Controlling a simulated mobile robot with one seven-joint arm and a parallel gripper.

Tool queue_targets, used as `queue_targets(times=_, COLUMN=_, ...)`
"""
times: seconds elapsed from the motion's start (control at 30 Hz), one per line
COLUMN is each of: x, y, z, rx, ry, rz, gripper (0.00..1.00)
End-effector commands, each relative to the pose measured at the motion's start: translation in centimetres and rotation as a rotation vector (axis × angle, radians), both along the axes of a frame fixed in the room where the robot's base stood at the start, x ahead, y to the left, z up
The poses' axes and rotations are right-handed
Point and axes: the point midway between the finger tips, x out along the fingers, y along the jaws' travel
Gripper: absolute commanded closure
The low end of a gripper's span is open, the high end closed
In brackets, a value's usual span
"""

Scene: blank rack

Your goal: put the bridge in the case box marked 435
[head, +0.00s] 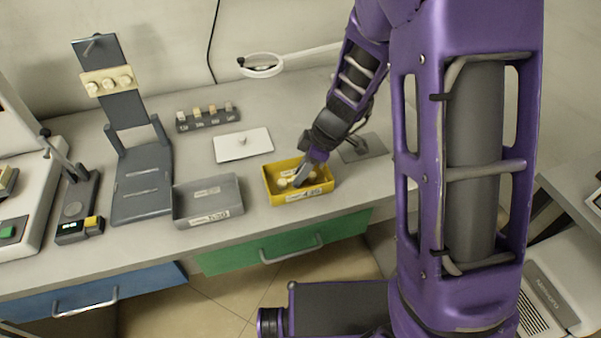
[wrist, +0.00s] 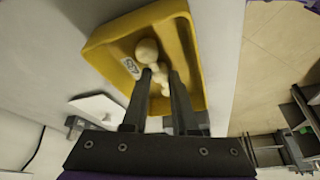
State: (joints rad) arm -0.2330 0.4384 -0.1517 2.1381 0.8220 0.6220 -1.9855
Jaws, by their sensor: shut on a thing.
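The case box marked 435 is the yellow tray (head: 318,191) on the bench, with a white label on its front wall; it also shows in the wrist view (wrist: 195,60). The bridge (wrist: 147,50) is a cream piece of rounded lobes, inside the walls of the yellow box as seen from the wrist. Its cream colour also shows in the head view (head: 283,183). My gripper (wrist: 163,74) reaches down into the box, its fingers shut on the bridge. In the head view my gripper (head: 300,179) covers part of it. I cannot tell whether the bridge touches the box floor.
A grey tray (head: 180,207) with a label stands just left of the yellow box. Behind are a white tile (head: 229,146) and a dark block with several small samples (head: 190,124). A dark stand with cream teeth (head: 142,200) is further left. A ring lamp (head: 262,73) hangs at the back.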

Motion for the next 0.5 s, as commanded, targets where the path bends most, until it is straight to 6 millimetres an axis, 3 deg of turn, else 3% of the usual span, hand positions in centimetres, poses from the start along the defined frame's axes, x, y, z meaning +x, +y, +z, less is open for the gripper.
queue_targets(times=0.23, x=0.01, y=-0.01, z=-0.3, rx=0.0, ry=0.0, rz=-0.001, gripper=1.0)
queue_targets(times=0.27, x=0.01, y=-0.01, z=-0.17, rx=0.0, ry=0.0, rz=-0.001, gripper=0.7)
queue_targets(times=0.3, x=0.0, y=-0.01, z=-0.11, rx=0.0, ry=0.0, rz=-0.001, gripper=0.62)
queue_targets(times=0.4, x=-0.01, y=0.0, z=-0.12, rx=0.0, ry=0.0, rz=-0.001, gripper=0.44)
queue_targets(times=0.5, x=-0.01, y=0.01, z=-0.12, rx=0.0, ry=0.0, rz=-0.001, gripper=0.43)
